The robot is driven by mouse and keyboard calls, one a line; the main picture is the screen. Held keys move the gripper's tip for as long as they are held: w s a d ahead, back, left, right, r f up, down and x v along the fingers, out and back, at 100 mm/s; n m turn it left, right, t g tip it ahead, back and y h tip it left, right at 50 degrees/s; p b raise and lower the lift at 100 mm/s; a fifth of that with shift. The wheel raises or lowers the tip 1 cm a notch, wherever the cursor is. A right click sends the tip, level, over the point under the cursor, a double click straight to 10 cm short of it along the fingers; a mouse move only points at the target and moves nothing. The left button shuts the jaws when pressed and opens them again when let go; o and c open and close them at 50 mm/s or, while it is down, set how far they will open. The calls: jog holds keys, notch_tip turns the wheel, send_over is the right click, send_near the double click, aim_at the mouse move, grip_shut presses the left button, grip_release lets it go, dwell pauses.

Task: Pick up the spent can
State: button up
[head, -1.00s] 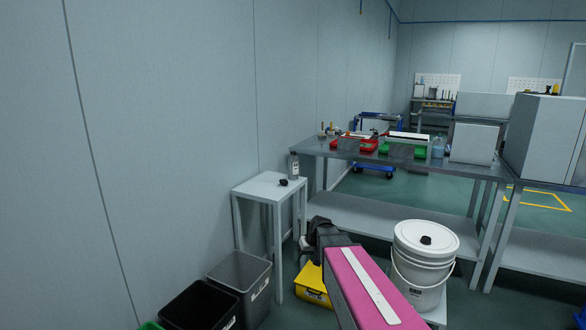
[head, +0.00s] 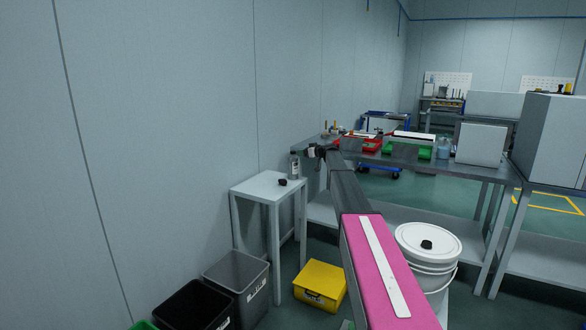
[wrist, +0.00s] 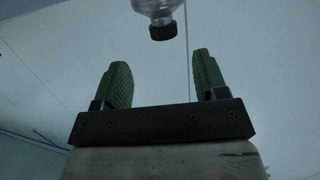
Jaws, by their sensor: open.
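The can appears to be the small clear, bottle-shaped container with a label (head: 294,166), standing upright near the back corner of the small white table. In the wrist view its clear neck and black cap (wrist: 161,30) show at the top edge, cap downward in the picture; the rest is cut off. My gripper (head: 312,150) is raised close to the can's right in the head view, about level with its top. In the wrist view its green ridged fingers (wrist: 160,80) are apart with nothing between them. The can lies beyond the fingertips, apart from them.
A small black object (head: 283,182) lies on the white table (head: 262,189). Below are a grey bin (head: 240,270), a black bin (head: 195,305), a yellow box (head: 320,285) and a lidded white bucket (head: 428,245). A long bench (head: 400,160) with trays stands behind; a wall closes the left.

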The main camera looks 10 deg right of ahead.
aim_at(293, 161)
jog(key=shift+x, duration=5.15)
jog(key=shift+s+a, duration=0.15)
grip_shut()
